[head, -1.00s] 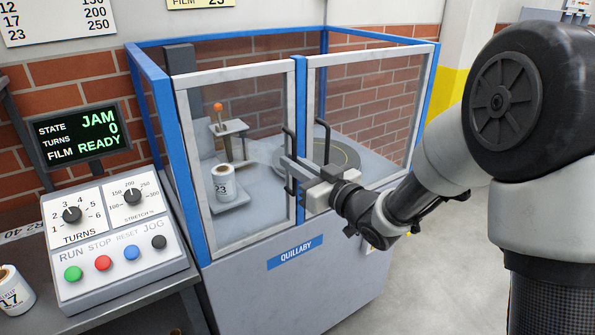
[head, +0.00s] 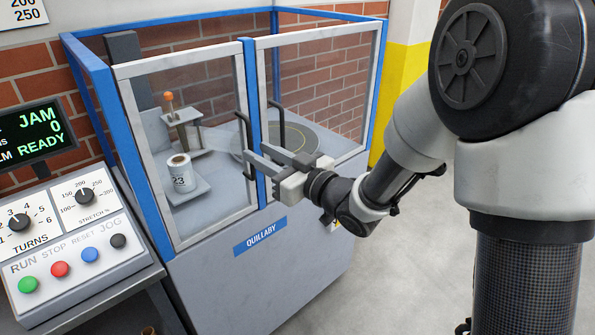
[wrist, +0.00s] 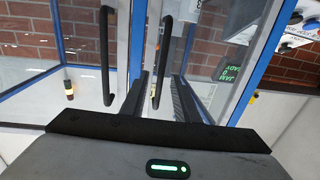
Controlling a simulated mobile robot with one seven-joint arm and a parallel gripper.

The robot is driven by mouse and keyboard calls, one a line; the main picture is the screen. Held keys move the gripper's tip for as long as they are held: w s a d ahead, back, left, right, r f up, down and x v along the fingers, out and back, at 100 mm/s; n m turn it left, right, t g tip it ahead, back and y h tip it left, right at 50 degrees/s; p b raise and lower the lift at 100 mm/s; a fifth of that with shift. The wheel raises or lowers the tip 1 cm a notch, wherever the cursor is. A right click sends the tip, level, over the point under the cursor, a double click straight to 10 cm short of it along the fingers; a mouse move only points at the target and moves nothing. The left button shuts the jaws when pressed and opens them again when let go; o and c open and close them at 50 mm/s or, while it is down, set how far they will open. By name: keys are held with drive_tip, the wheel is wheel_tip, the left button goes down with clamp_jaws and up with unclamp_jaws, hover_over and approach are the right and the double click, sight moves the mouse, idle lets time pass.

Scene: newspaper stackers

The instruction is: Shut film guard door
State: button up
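The film guard (head: 251,100) is a blue frame with two clear doors in pale frames. The left door (head: 128,130) and right door (head: 372,90) both lie near the frame; I cannot tell whether either is fully shut. Each has a black bar handle: the left handle (head: 240,135) and the right handle (head: 282,128). My gripper (head: 258,153) is at the handles, its fingers apart. In the wrist view, one handle (wrist: 164,50) appears between the open fingers (wrist: 160,98), and the other handle (wrist: 105,50) stands outside them. Contact is unclear.
Inside the guard are a film roll (head: 180,172), an orange-topped post (head: 168,98) and a round turntable (head: 300,140). A control panel (head: 70,235) stands at the left, below a screen (head: 30,135) reading JAM. Grey floor (head: 385,270) is clear at the right.

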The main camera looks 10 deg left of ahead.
drive_tip(key=v, duration=1.3)
drive_tip(key=shift+p, duration=0.35)
drive_tip(key=shift+r, duration=0.1)
